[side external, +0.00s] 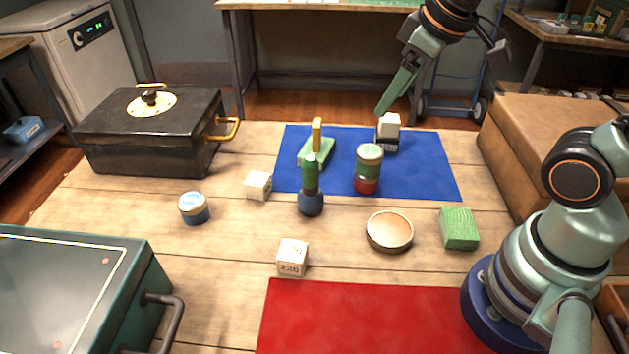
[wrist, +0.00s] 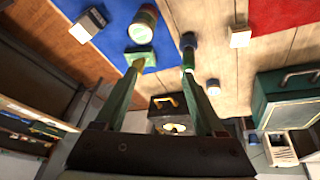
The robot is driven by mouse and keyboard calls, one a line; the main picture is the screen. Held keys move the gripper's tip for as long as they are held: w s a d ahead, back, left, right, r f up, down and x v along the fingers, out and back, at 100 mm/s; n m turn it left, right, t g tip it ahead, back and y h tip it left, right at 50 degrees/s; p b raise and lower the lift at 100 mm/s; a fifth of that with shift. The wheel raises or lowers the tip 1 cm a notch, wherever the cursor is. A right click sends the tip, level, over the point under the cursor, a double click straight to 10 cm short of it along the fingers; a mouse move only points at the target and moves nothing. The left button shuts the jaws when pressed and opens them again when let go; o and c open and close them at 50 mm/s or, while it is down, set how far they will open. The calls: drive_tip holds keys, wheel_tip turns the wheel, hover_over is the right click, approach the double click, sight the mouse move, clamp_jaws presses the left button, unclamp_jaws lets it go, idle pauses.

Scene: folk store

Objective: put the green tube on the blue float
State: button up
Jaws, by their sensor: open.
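The green tube (side external: 311,176) stands upright on the rounded blue float (side external: 310,204), just in front of the blue mat, and touches it. In the wrist view the blue float (wrist: 188,41) and the green tube (wrist: 188,58) appear near the tip of the right-hand finger.
A blue mat (side external: 425,170) holds a green block with a yellow bar (side external: 317,136), a green-and-red can (side external: 368,168) and a white-topped block (side external: 388,126). White cubes (side external: 292,257), a jar (side external: 194,208), a round wooden disc (side external: 389,232) and a green block (side external: 459,228) surround the pair. A black chest (side external: 150,135) stands left.

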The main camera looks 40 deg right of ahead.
drive_tip(key=s+m, duration=0.1)
drive_tip(key=s+d+m, duration=0.1)
drive_tip(key=m, duration=0.1)
drive_tip(key=shift+d+f+t, duration=0.15)
drive_tip(key=shift+f+t, duration=0.05)
drive_tip(key=shift+t, duration=0.2)
idle(1.0)
